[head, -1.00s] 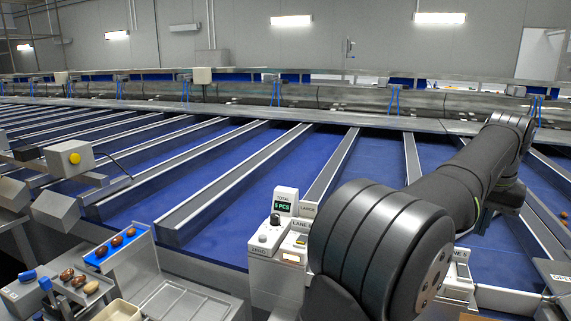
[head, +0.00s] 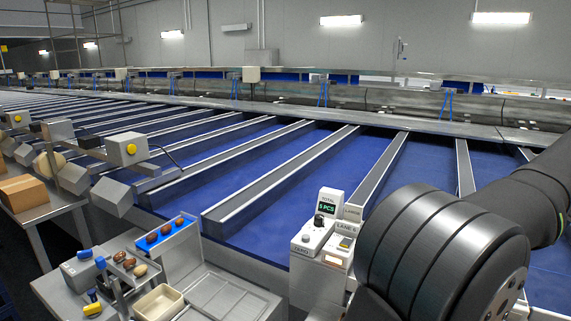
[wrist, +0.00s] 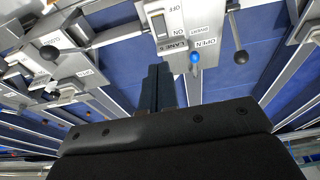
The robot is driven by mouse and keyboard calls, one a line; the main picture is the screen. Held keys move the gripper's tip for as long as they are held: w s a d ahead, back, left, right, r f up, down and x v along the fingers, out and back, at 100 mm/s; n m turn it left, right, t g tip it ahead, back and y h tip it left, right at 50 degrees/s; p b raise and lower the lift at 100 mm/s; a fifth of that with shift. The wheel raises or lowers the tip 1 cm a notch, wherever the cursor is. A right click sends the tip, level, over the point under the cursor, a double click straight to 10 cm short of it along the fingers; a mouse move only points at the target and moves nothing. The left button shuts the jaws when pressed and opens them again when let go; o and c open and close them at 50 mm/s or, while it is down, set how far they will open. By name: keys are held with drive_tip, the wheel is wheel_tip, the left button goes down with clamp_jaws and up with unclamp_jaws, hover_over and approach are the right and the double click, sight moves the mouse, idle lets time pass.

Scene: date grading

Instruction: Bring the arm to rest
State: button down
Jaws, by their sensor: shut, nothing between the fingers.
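My gripper (wrist: 158,88) shows in the wrist view with its fingers together and nothing between them. Beyond it are a lane control box (wrist: 170,22) with an ON/OFF switch and a lever with a blue knob (wrist: 194,57) by the word OPEN. In the head view my dark arm fills the lower right, and the gripper itself is outside the picture.
A counter reading "5 PCS" (head: 328,208) stands left of my arm. At lower left are a blue tray (head: 172,240) with several dates, a cream bin (head: 160,303) and a cardboard box (head: 22,192). Blue sorting lanes (head: 260,170) stretch behind.

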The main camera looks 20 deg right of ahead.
drive_tip(key=c, duration=1.3)
unclamp_jaws()
drive_tip(key=o, duration=0.4)
drive_tip(key=shift+w+a, duration=0.1)
drive_tip(key=shift+w, duration=0.2)
drive_tip(key=shift+c, duration=0.2)
drive_tip(key=o, duration=0.9)
drive_tip(key=w+a, duration=0.1)
drive_tip(key=w, duration=0.2)
drive_tip(key=w+a, duration=0.2)
drive_tip(key=w, duration=0.1)
drive_tip(key=w+a, duration=0.2)
drive_tip(key=w, duration=0.1)
drive_tip(key=shift+a+r, duration=0.15)
drive_tip(key=shift+r, duration=0.2)
drive_tip(key=shift+o, duration=0.2)
drive_tip(key=w+a+r, duration=0.1)
drive_tip(key=w+a, duration=1.7)
drive_tip(key=a, duration=0.5)
drive_tip(key=x, duration=0.9)
drive_tip(key=shift+w+f, duration=0.25)
drive_tip(key=shift+f, duration=0.1)
drive_tip(key=v, duration=1)
